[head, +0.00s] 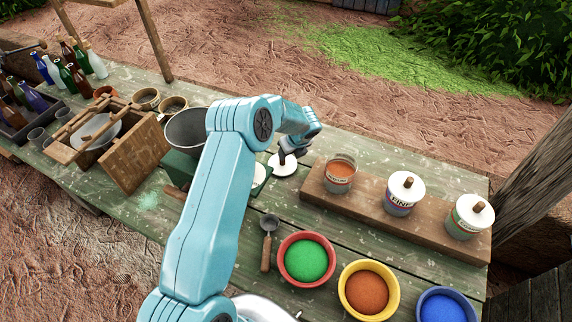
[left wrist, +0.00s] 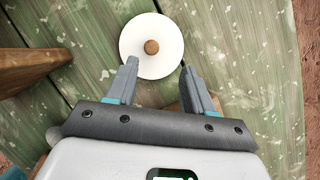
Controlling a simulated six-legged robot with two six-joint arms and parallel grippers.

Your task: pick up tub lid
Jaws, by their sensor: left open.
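The tub lid (head: 283,167) is a white disc lying flat on the green plank table, behind the left end of the wooden board. In the left wrist view the lid (left wrist: 168,62) shows its round brown knob near its middle. My left gripper (head: 291,153) is above the lid and hides part of it in the head view. In the left wrist view the left gripper (left wrist: 159,65) is open and empty, with its fingertips at the lid's near edge. The knob lies beyond the fingertips. My right gripper is not in view.
A lidless tub (head: 340,177) and two tubs with white lids (head: 405,190) (head: 468,214) stand on the wooden board (head: 431,224). Bowls of green (head: 306,260), orange (head: 369,288) and blue powder (head: 446,307) stand in front. A metal bowl (head: 183,131) is left.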

